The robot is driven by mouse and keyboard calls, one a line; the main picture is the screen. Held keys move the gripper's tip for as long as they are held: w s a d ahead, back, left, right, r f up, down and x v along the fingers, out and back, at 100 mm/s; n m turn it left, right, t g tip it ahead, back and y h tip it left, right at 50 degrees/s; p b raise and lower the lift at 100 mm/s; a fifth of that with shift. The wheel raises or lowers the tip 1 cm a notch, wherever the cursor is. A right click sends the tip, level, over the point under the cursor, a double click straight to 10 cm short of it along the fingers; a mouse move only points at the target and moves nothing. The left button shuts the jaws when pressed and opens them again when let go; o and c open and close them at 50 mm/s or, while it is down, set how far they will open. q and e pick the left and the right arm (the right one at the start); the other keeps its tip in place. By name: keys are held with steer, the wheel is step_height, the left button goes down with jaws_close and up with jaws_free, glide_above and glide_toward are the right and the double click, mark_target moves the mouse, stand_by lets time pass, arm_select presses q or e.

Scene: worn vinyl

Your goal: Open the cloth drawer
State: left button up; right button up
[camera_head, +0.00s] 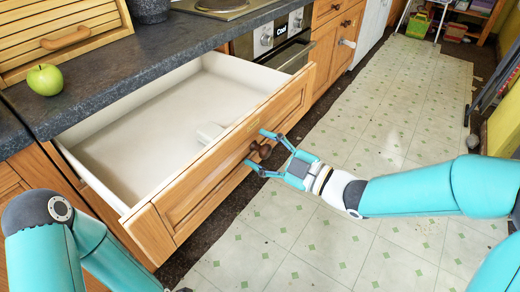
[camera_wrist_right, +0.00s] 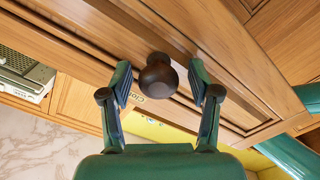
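The cloth drawer (camera_head: 190,187) is pulled well out from under the dark counter. Its wooden front has a dark round knob (camera_head: 264,150). Inside is a pale, mostly bare floor with a small whitish item (camera_head: 210,132) near the front wall. My right gripper (camera_head: 267,153) is at the knob. In the right wrist view, the open fingers (camera_wrist_right: 158,82) stand on either side of the knob (camera_wrist_right: 158,75), with a gap showing on both sides. Part of a label (camera_wrist_right: 139,98) shows behind the left finger. My left arm shows at the lower left, its gripper out of frame.
A green apple (camera_head: 45,80) and a wooden bread box (camera_head: 60,35) are on the counter (camera_head: 150,55). An oven (camera_head: 285,45) stands beyond the drawer. The tiled floor (camera_head: 390,130) to the right is clear.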

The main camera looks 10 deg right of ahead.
steer(key=shift+d, duration=0.1)
steer(key=shift+s+d+f, duration=0.1)
steer(key=shift+s+d, duration=0.15)
steer(key=shift+d, duration=0.15)
steer(key=v, duration=1.1)
steer(key=shift+s+a+f, duration=0.1)
